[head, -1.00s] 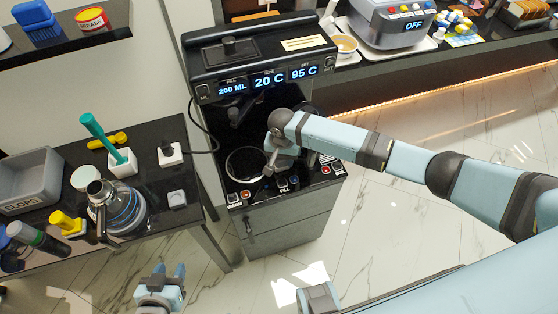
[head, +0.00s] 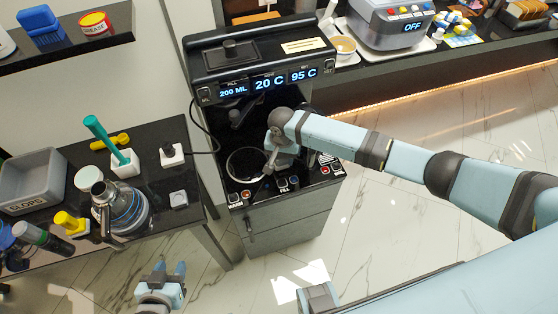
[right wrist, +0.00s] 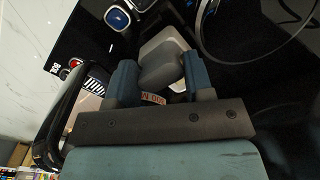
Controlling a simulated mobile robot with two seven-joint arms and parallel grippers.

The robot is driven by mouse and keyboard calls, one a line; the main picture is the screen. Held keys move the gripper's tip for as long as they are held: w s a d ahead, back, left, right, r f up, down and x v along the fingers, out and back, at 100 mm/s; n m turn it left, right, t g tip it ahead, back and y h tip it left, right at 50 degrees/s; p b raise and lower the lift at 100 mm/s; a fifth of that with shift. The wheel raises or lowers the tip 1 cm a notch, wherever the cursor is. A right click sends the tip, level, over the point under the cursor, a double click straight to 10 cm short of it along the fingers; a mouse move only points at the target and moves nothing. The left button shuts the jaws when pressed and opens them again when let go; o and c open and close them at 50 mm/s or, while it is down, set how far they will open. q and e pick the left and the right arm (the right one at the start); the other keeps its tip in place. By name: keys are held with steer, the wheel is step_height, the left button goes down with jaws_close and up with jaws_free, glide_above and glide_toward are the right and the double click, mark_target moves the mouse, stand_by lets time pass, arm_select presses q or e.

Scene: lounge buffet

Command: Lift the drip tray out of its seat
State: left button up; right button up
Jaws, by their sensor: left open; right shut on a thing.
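The black dispensing machine (head: 265,85) stands at the centre, with a dark lower bay and a round ring (head: 245,164) on its deck. My right gripper (head: 270,166) is down in this bay, just right of the ring, above the row of front buttons. In the right wrist view its blue fingers (right wrist: 160,72) are shut on a pale grey piece (right wrist: 160,52) that looks like a grip. Whether this piece belongs to the drip tray I cannot tell; the tray's outline is hidden in the dark bay. My left gripper (head: 170,268) is open and empty, low over the floor.
A side table at left holds a glass kettle (head: 127,208), a slops bin (head: 32,180) and a white holder (head: 125,164) with a teal-handled tool. A cable (head: 198,150) runs to the machine. A counter with a grey appliance (head: 392,22) is behind. The floor in front is clear.

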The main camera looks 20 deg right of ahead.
steer(key=shift+r+p, duration=1.9)
steer(key=shift+p, duration=0.25)
